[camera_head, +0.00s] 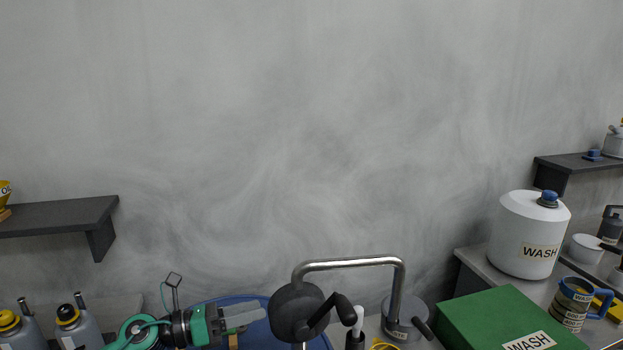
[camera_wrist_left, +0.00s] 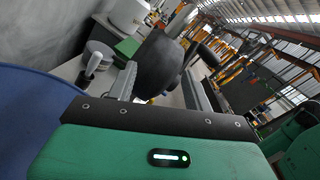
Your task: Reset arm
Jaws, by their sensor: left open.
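My left gripper (camera_head: 260,311) comes in from the lower left in the head view, with a green and black body and grey fingers. It points right, toward a dark rounded piece (camera_head: 292,308) on a bent metal pipe (camera_head: 350,262). In the left wrist view the gripper's two fingers (camera_wrist_left: 158,84) stand apart. The dark rounded piece (camera_wrist_left: 158,62) shows beyond and between them. I see nothing held, and whether the fingers touch that piece is unclear. My right gripper is not in view.
A blue round basin (camera_head: 318,339) lies behind and below the gripper. To the right stand a green box (camera_head: 500,315) marked WASH, a white container (camera_head: 520,225) and a mug (camera_head: 572,300). A dark shelf (camera_head: 60,218) juts from the wall at left. The wall above is bare.

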